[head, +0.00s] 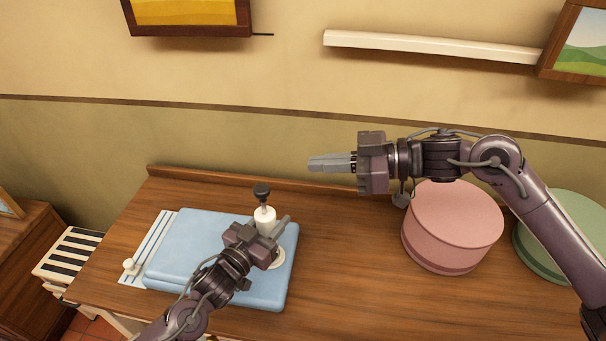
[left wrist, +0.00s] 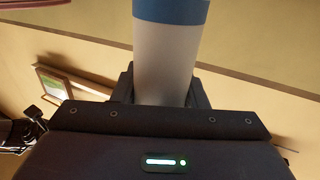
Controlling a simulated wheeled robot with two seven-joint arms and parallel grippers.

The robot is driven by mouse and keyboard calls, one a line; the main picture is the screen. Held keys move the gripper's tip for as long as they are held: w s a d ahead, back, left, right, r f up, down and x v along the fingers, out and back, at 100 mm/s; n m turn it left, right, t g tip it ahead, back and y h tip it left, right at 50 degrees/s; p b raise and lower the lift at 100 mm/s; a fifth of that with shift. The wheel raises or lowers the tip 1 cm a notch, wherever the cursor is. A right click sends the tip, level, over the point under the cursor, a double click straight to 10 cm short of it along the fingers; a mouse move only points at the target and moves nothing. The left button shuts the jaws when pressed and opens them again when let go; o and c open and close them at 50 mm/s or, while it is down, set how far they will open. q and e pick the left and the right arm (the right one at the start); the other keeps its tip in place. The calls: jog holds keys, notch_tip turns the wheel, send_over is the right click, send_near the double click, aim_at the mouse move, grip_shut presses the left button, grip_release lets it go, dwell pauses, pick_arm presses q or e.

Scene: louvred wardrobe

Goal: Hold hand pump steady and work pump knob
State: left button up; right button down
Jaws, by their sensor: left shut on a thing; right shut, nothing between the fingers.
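The hand pump (head: 264,219) is a white cylinder with a dark knob (head: 261,191) on a thin rod at its top. It stands upright on a folded light blue cloth-like pad (head: 190,250). My left gripper (head: 275,232) is shut on the pump's body. In the left wrist view the pump body (left wrist: 163,60) shows white with a blue band, between the fingers. My right gripper (head: 330,162) is shut and empty. It points left, above and to the right of the knob, apart from it.
A pink round box (head: 452,228) stands on the wooden top (head: 350,270) at the right, with a green round box (head: 560,235) beyond it. A white striped item (head: 150,245) lies left of the pad. The wall with framed pictures is behind.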

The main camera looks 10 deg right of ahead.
jog(key=x, duration=0.9)
send_over(266, 200)
jog(key=d, duration=0.2)
jog(key=shift+s+f, duration=0.2)
jog(key=shift+f, duration=1.8)
notch_tip(266, 200, down, 4)
jog(key=shift+f, duration=0.25)
jog(key=shift+s+f, duration=0.1)
